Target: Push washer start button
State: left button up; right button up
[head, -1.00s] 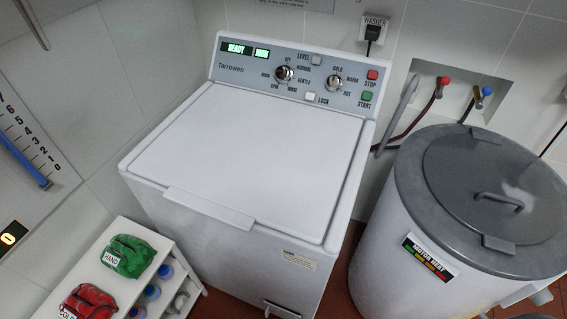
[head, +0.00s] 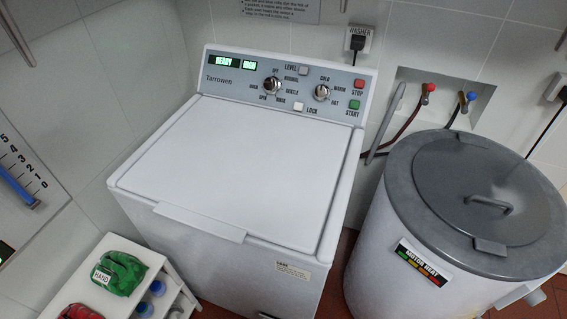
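The white washer (head: 235,165) stands in the middle of the head view with its lid closed. Its grey control panel (head: 225,80) runs along the back edge, with a green display reading READY (head: 223,62). The green start button (head: 354,104) is at the panel's right end, labelled START. The red stop button (head: 359,84) sits just above it. Two round knobs, a level button (head: 304,71) and a white lock button (head: 299,107) are also on the panel. Nothing covers the start button. Neither of my grippers is in view.
A large grey-lidded drum (head: 470,190) stands close on the washer's right. A white shelf (head: 150,265) with green and red bundles is at front left. Red and blue taps with hoses (head: 428,92) are in a wall recess. The space above the washer is clear.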

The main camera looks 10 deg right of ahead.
aim_at(353, 104)
jog(key=l+z, duration=0.25)
jog(key=l, duration=1.05)
